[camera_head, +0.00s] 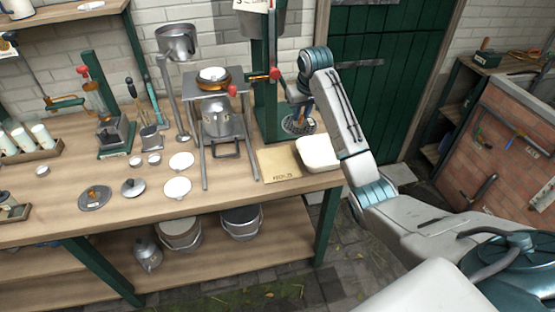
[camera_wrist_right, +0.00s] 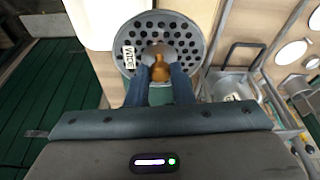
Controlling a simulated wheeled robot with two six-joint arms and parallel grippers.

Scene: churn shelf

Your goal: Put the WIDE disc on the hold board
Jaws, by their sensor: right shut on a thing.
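The WIDE disc (camera_wrist_right: 135,35) is a round grey perforated plate with a white WIDE label and a brass-coloured knob in its middle. My right gripper (camera_wrist_right: 160,72) is shut on this knob in the wrist view. In the head view the disc (camera_head: 298,124) is below my right gripper (camera_head: 303,106), over the back right of the bench and in front of the green post. A flat tan board (camera_head: 279,164), with small dark lettering that I cannot read clearly, lies on the bench in front of it; it looks like the hold board. My left gripper is out of view.
A white rounded block (camera_head: 318,153) sits right beside the board. A metal stand with a pot (camera_head: 216,118) is left of it. Several discs and lids, including a dark one (camera_head: 95,197), lie on the left of the bench. The green post (camera_head: 265,80) stands behind.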

